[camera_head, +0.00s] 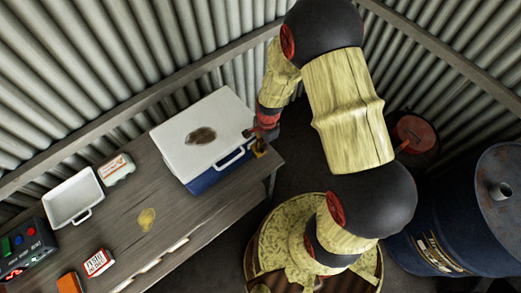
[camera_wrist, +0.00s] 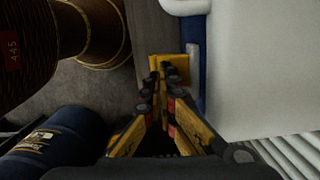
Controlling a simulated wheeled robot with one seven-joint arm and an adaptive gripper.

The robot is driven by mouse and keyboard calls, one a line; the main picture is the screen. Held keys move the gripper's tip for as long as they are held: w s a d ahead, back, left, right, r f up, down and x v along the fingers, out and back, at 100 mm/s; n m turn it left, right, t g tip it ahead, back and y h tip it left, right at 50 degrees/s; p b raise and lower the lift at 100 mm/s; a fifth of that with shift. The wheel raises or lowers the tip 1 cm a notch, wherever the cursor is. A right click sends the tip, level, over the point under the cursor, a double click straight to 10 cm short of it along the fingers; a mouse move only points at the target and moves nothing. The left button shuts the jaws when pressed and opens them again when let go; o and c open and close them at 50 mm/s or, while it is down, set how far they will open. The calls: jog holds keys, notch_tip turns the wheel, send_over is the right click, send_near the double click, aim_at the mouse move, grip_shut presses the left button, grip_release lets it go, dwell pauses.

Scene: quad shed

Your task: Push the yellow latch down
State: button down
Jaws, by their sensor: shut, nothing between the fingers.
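A cooler with a white lid (camera_head: 205,130) and blue body (camera_head: 208,181) stands on the wooden bench. The white lid also fills the right of the wrist view (camera_wrist: 260,60). In the wrist view a yellow latch (camera_wrist: 183,62) juts out beside the cooler's blue side. My gripper (camera_wrist: 160,72) is shut and empty, its fingertips at the latch and partly covering it. I cannot tell whether they touch it. In the head view my gripper (camera_head: 258,143) is at the cooler's right end, and the latch cannot be told apart from the yellow fingers.
The bench (camera_head: 205,228) holds a white tray (camera_head: 73,198), small boxes (camera_head: 97,262) and a dark button panel (camera_head: 28,250) at left. A blue barrel (camera_head: 455,220) stands at right. Corrugated walls (camera_head: 90,70) close in behind. A white handle (camera_head: 229,159) is on the cooler's front.

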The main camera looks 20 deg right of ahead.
jog(key=d, duration=0.2)
jog(key=d+r, duration=0.1)
jog(key=shift+w+p, duration=0.3)
jog(key=shift+p, duration=0.1)
jog(key=shift+r, duration=0.1)
notch_tip(320, 180, up, 12)
jog(key=d, duration=0.1)
jog(key=shift+w, duration=0.15)
dwell(0.5)
